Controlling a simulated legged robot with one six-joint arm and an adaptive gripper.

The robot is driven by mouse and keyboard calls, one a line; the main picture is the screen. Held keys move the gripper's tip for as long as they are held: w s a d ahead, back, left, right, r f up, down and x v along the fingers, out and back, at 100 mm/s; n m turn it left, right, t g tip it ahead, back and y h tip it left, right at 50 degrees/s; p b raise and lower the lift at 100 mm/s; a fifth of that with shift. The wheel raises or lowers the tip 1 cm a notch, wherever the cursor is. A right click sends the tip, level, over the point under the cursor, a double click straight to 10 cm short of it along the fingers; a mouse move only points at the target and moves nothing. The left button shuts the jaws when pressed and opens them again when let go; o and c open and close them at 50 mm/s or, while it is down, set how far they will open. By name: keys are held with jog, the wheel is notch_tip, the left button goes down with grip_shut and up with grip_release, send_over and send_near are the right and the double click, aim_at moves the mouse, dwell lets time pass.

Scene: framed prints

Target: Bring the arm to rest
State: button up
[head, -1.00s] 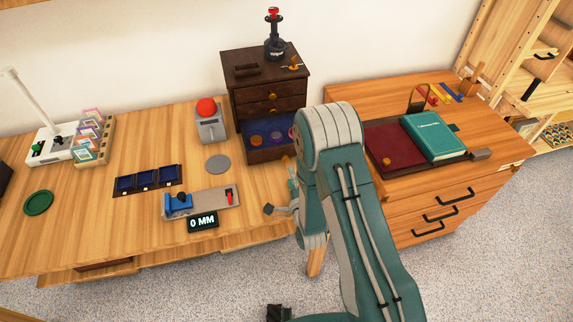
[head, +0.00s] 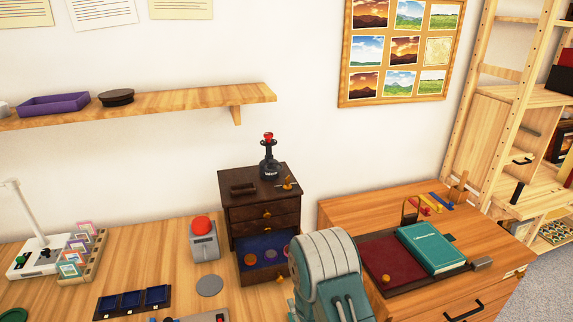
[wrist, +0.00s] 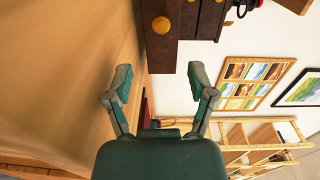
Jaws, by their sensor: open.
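My gripper (wrist: 159,84) shows in the wrist view with its two fingers spread wide and nothing between them. The wooden desk surface lies to its left and the dark drawer cabinet (wrist: 165,58) is ahead of it. In the head view, my teal and grey arm rises at the bottom centre, in front of the gap between the desk and the right-hand cabinet. My gripper is outside the head view now.
The dark cabinet (head: 260,214) has an open lower drawer (head: 264,255) holding coloured discs. A red-button device (head: 203,238) stands left of it. A teal book (head: 431,248) lies on the right cabinet. A wall shelf (head: 190,101) and a picture board (head: 399,99) are above.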

jog(key=w+d+r+n+g+h, duration=0.1)
jog(key=d+r+n+g+h, duration=0.2)
jog(key=r, duration=0.6)
jog(key=d+r+n+g, duration=0.2)
jog(key=d+r+n, duration=0.2)
jog(key=r, duration=0.6)
jog(key=s+d+r+n+g, duration=0.2)
jog(key=s+r, duration=0.1)
jog(key=s, duration=0.5)
jog(key=s+d+r+n+g+h, duration=0.1)
jog(key=s+d+r+n+g, duration=0.1)
jog(key=s, duration=0.6)
jog(key=s+d+r+n+g, duration=0.2)
jog(key=s+r+n, duration=0.1)
jog(key=s+r, duration=0.3)
jog(key=s, duration=0.2)
jog(key=shift+s+d+n+h, duration=0.3)
jog(key=shift+s+d+h, duration=0.1)
